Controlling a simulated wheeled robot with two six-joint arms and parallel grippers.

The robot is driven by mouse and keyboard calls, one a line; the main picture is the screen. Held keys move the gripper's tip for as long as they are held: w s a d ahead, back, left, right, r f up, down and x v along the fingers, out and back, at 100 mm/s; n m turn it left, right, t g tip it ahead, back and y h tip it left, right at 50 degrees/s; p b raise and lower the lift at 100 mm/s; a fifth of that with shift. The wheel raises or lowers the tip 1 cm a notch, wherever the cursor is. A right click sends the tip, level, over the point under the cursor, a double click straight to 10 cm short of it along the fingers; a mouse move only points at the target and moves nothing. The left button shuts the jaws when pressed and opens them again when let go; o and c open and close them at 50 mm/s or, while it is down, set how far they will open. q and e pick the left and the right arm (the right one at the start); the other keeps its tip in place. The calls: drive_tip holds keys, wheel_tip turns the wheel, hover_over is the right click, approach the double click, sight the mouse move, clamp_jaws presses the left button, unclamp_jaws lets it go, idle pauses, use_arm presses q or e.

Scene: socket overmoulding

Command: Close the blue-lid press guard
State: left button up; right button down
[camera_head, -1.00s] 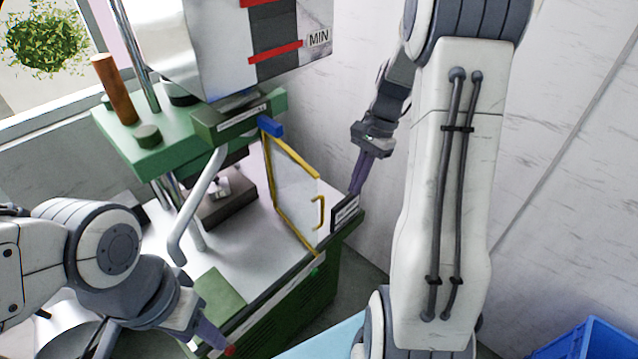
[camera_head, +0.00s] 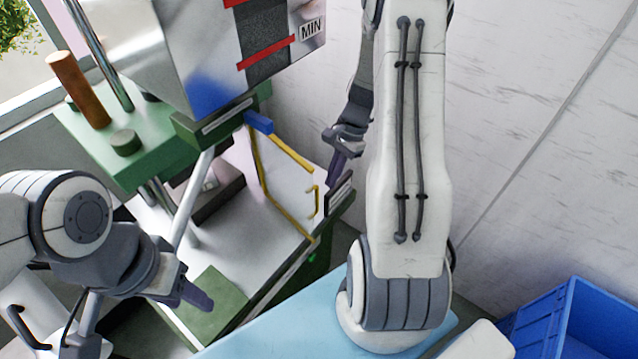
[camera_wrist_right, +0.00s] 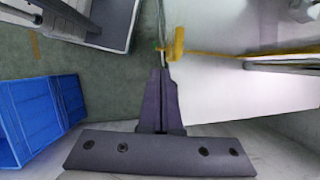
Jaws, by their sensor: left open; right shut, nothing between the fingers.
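The press guard is a clear panel (camera_head: 284,192) with a yellow frame and a yellow handle (camera_head: 315,202). It hangs from a blue hinge block (camera_head: 259,122) beside the green press (camera_head: 140,145) and appears swung out to the right side of the white bench top. My right gripper (camera_head: 334,172) is shut and empty, pointing down just outside the guard's free edge near the handle. In the right wrist view its fingers (camera_wrist_right: 158,75) are together, close to a yellow frame or handle part (camera_wrist_right: 176,46); contact cannot be told. My left gripper (camera_head: 205,303) is open and empty over a green pad.
The green pad (camera_head: 212,287) lies at the bench's front. A small dark plate (camera_head: 340,196) stands at the bench's right corner. A light blue surface (camera_head: 300,330) is in front. A blue crate (camera_head: 585,315) is at lower right. The white wall (camera_head: 530,110) is behind.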

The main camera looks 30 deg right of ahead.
sight(312, 208)
use_arm(q)
drive_tip(key=shift+r+p, duration=1)
drive_tip(key=shift+r, duration=0.2)
use_arm(e)
drive_tip(key=shift+s+a+f, duration=0.15)
drive_tip(key=shift+a, duration=0.55)
drive_tip(key=shift+s+a+f, duration=0.1)
drive_tip(key=shift+a+f, duration=0.1)
drive_tip(key=shift+a, duration=0.55)
drive_tip(key=shift+s+a+f, duration=0.15)
drive_tip(key=shift+a, duration=0.55)
drive_tip(key=shift+a, duration=0.1)
